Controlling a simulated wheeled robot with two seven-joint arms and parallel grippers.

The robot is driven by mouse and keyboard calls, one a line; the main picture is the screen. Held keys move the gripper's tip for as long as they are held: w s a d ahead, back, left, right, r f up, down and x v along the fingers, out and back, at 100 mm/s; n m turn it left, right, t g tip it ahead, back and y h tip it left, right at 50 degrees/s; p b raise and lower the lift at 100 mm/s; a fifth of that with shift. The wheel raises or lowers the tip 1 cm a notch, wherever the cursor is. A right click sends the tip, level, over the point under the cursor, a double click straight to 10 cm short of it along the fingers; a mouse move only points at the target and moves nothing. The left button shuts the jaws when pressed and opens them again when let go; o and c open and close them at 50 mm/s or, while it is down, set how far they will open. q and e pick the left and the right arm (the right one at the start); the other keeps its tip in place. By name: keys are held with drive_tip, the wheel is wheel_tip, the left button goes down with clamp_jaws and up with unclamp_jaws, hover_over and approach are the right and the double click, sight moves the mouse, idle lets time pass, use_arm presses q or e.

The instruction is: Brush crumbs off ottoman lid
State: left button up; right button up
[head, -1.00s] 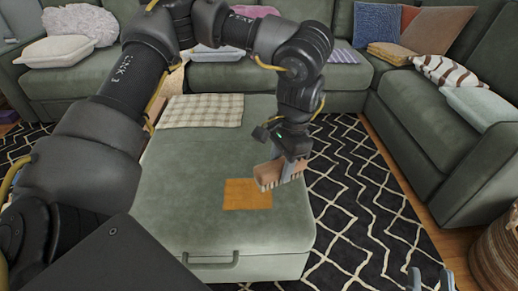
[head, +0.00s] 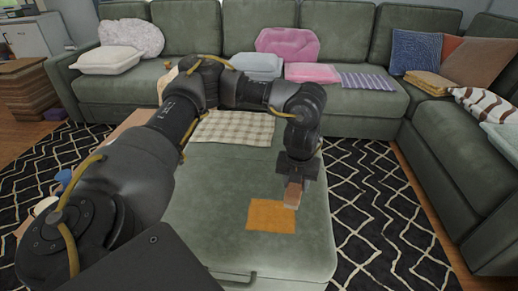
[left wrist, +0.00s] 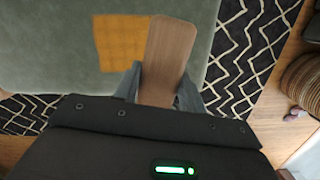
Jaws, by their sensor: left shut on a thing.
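The green ottoman (head: 215,215) stands in front of me with a flat lid. An orange-brown square patch (head: 268,216) lies on the lid; it also shows in the left wrist view (left wrist: 120,45). My left gripper (head: 294,185) is over the right part of the lid, close to the patch's right edge. It is shut on a wooden brush (left wrist: 168,55), whose flat brown back faces the wrist camera. The bristles are hidden, so I cannot tell whether they touch the lid. No separate crumbs can be made out. My right gripper is out of view.
A checked cloth (head: 233,128) lies at the back of the lid. A green sectional sofa (head: 345,100) with cushions wraps the back and right. A black-and-white patterned rug (head: 385,220) covers the floor around the ottoman. A wicker basket (left wrist: 302,80) shows right in the wrist view.

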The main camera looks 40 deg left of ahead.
use_arm(q)
drive_tip(key=a+f+m+h, duration=0.1)
drive_tip(key=a+f+m, duration=0.1)
drive_tip(key=a+m, duration=0.5)
drive_tip(key=s+a+f+m+h+p, duration=0.1)
drive_tip(key=a+f+m, duration=0.1)
drive_tip(key=a+m, duration=0.5)
drive_tip(key=shift+f+m, duration=0.3)
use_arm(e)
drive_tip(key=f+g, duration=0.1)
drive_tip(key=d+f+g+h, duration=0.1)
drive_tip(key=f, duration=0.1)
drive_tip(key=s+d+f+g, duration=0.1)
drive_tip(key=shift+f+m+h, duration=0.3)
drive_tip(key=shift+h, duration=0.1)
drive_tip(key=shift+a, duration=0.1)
